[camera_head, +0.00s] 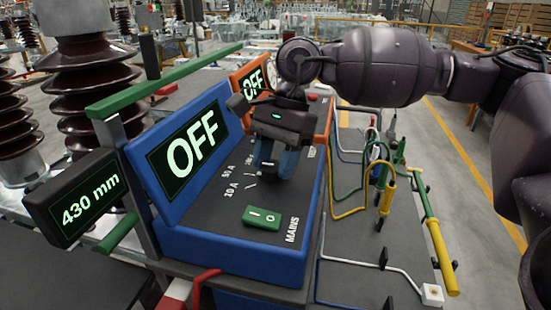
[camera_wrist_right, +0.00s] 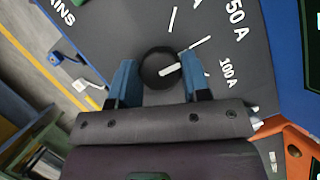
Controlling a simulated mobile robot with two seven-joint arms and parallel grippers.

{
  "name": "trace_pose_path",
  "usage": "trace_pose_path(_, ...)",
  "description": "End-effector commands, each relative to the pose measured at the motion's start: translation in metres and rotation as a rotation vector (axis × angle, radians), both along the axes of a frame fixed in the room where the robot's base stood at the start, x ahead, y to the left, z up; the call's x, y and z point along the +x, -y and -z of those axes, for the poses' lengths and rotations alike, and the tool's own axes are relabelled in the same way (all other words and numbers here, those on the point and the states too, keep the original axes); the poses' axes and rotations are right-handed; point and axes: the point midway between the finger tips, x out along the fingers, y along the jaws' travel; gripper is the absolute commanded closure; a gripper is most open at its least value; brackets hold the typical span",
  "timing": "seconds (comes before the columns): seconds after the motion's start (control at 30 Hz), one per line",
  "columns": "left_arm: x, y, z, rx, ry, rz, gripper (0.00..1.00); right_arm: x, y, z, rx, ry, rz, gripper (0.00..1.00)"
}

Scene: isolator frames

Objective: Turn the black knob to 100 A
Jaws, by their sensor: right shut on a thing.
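The black knob (camera_wrist_right: 152,62) sits on the dark panel face in the right wrist view, with a white pointer line on it. In the head view my right gripper (camera_head: 275,165) reaches down to the blue console (camera_head: 225,245) and hides the knob. My left gripper is out of view.
The console's screen (camera_head: 192,140) reads OFF. A green MAINS rocker switch (camera_head: 262,217) lies in front of the gripper. An orange unit (camera_head: 323,112) stands behind, and a 430 mm display (camera_head: 88,197) at left. Cables and a green-yellow rod (camera_head: 430,225) lie at right.

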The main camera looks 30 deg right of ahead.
Motion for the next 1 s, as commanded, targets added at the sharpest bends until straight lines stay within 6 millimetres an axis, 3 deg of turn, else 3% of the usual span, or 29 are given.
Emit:
trace_pose_path(0.3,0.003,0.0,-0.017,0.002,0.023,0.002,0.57,-0.002,0.0,-0.004,0.002,0.003,0.214,0.8)
trace_pose_path(0.7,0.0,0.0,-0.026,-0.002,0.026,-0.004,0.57,-0.003,0.0,-0.003,0.002,0.001,0.542,0.8)
trace_pose_path(1.0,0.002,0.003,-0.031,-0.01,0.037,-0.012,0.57,-0.003,0.0,-0.002,0.001,0.002,0.696,0.8)
